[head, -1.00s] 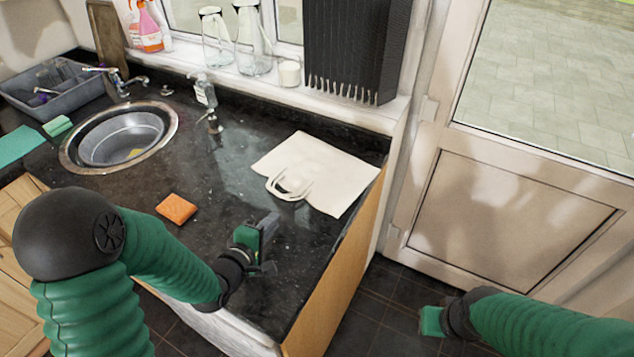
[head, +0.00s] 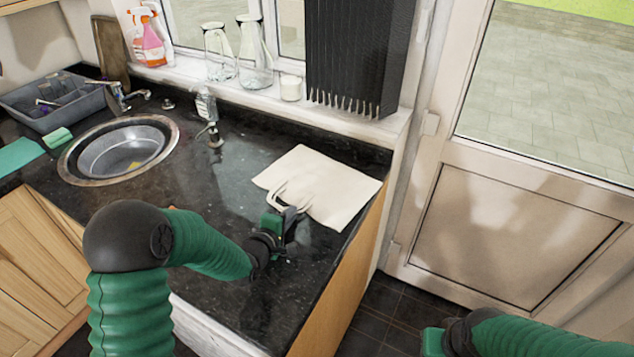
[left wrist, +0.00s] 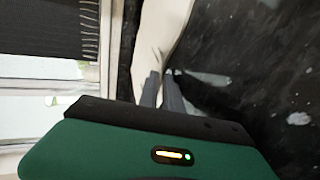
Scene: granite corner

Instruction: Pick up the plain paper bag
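The plain paper bag (head: 325,195) is off-white and lies flat on the dark granite counter, its looped handles toward my left arm. My left gripper (head: 290,216) is at the bag's handle side, low over the counter, and covers part of the handles. In the left wrist view the pale bag (left wrist: 165,30) reaches down to my left fingertips (left wrist: 161,78). The fingers look close together there; whether they grip a handle I cannot tell. My right gripper (head: 433,342) is at the bottom edge, over the floor and away from the bag; its fingers do not show clearly.
A round sink (head: 120,150) and a grey dish rack (head: 55,100) are at the left. Glass jugs (head: 254,55) and a white candle (head: 290,88) stand on the sill. A door (head: 510,225) is at the right.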

